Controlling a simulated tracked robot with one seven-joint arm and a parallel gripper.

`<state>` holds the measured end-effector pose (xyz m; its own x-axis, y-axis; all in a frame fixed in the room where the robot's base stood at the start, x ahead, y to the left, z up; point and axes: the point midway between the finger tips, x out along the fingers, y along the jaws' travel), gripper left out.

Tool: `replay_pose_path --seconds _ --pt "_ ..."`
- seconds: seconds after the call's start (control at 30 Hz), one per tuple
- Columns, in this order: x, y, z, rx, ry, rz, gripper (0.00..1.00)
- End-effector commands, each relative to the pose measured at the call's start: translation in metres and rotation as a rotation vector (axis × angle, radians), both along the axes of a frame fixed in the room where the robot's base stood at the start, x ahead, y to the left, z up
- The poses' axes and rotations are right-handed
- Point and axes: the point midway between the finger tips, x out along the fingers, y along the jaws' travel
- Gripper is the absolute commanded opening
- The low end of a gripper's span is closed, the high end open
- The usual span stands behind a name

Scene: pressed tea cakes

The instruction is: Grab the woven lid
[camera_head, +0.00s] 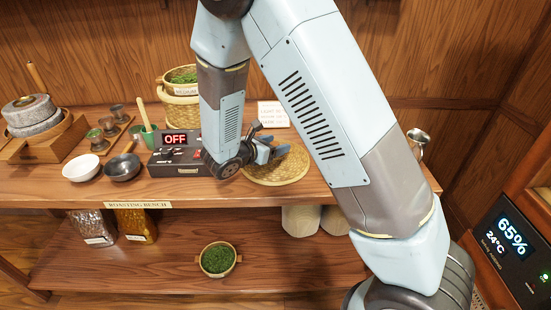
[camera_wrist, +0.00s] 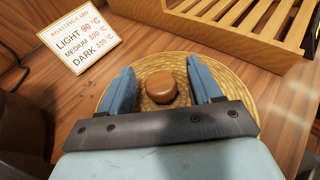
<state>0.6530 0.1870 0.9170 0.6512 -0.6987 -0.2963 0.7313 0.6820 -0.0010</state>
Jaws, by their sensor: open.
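The woven lid (camera_head: 291,172) is a round, straw-coloured disc lying on the wooden bench top, right of the control box. My arm partly covers it in the head view. In the wrist view the woven lid (camera_wrist: 232,87) shows its coiled weave and a brown round knob (camera_wrist: 161,87) at its middle. My gripper (camera_head: 272,152) is over the lid. In the wrist view my gripper (camera_wrist: 160,80) is open, with one blue finger on each side of the knob. Gaps show between the fingers and the knob. Whether the fingertips touch the weave cannot be told.
A black control box (camera_head: 181,155) reading OFF stands just left of my gripper. A roasting card (camera_wrist: 79,40) stands behind the lid, and a slatted wooden tray (camera_wrist: 245,25) lies close by. A woven basket (camera_head: 181,106) of green leaves stands at the back.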

Motion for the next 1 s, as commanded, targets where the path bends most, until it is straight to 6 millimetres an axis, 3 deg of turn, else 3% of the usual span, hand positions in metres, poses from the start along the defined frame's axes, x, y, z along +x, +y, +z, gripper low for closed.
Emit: replay_pose_path --seconds 0.1,0.73,1.0 --pt "-0.0002 0.0002 0.0002 0.000 0.000 0.000 0.62" --pt "-0.0002 0.0002 0.0003 0.000 0.000 0.000 0.02" --pt "-0.0002 0.0003 0.0005 0.000 -0.001 0.000 0.00"
